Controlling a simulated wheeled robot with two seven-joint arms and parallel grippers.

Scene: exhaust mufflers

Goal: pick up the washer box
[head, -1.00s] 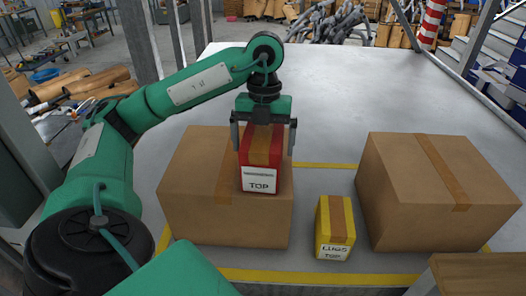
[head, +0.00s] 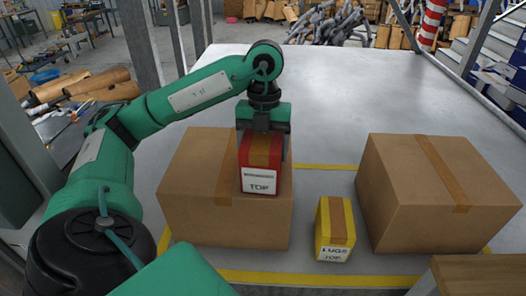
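A red box (head: 260,163) with a tan tape strip stands on the left large cardboard box (head: 190,196). Its white label reads TOP; the smaller line above is too small to read. My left gripper (head: 264,145) points down over the red box, with its fingers close in against the box's left and right sides. It looks shut on the box, which still seems to rest on the cardboard. A yellow box (head: 335,228) labelled LUGS TOP stands on the table to the right. My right gripper is not in view.
Another large cardboard box (head: 435,190) stands at the right of the grey table (head: 325,100). Yellow tape lines (head: 310,279) mark the tabletop. A wooden-looking block (head: 480,275) is at the bottom right corner. The back of the table is clear.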

